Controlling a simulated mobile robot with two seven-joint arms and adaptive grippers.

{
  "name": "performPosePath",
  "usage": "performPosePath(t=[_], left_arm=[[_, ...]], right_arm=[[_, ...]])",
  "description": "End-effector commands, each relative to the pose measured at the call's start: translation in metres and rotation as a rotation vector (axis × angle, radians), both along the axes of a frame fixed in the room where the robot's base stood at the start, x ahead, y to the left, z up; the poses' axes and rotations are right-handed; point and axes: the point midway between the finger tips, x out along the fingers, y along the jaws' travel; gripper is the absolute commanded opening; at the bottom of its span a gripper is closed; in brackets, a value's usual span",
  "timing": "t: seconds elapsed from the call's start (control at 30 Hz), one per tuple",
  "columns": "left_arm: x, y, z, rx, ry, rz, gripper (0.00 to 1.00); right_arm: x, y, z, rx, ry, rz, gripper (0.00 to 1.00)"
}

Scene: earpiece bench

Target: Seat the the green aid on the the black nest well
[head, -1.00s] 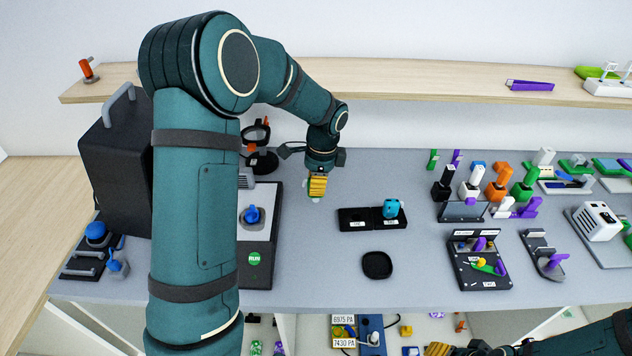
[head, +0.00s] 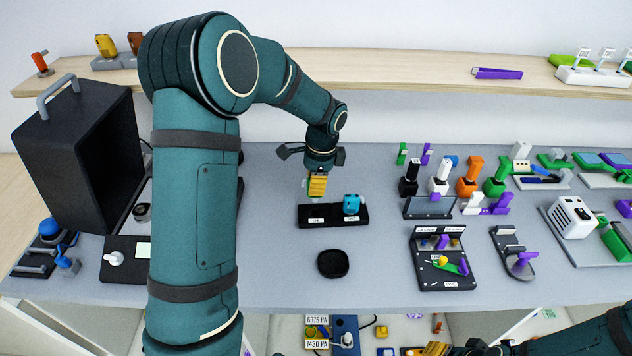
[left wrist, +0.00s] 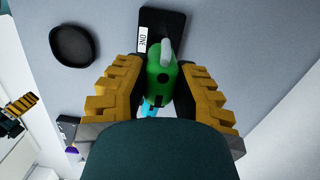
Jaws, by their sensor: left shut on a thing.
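My left gripper (head: 317,185) is shut on the green aid (left wrist: 160,78), which has a pale grey tip pointing away from the palm in the left wrist view. The aid is held above the bench, just behind the left part of the black nest (head: 312,222). The nest has two wells with white labels; the left well looks empty and the right one holds a blue aid (head: 351,204). In the left wrist view the nest (left wrist: 178,22) lies beyond the aid, and its label reads ONE. My right gripper (head: 437,349) shows only partly at the bottom edge.
A round black dish (head: 333,263) lies in front of the nest. A dark open box (head: 75,160) stands at the left. A black board with coloured parts (head: 445,262) and several coloured holders (head: 468,180) stand to the right. A shelf runs behind.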

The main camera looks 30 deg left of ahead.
Motion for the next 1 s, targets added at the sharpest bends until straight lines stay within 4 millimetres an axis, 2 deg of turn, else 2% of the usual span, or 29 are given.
performPosePath(t=[0.37,1.0], left_arm=[[0.000,0.000,-0.004,-0.001,0.001,0.000,0.00],[0.000,0.000,-0.053,0.000,0.000,-0.001,0.00]], right_arm=[[0.000,0.000,0.000,0.000,0.000,0.000,0.47],[-0.005,0.002,-0.031,0.000,0.013,0.010,0.47]])
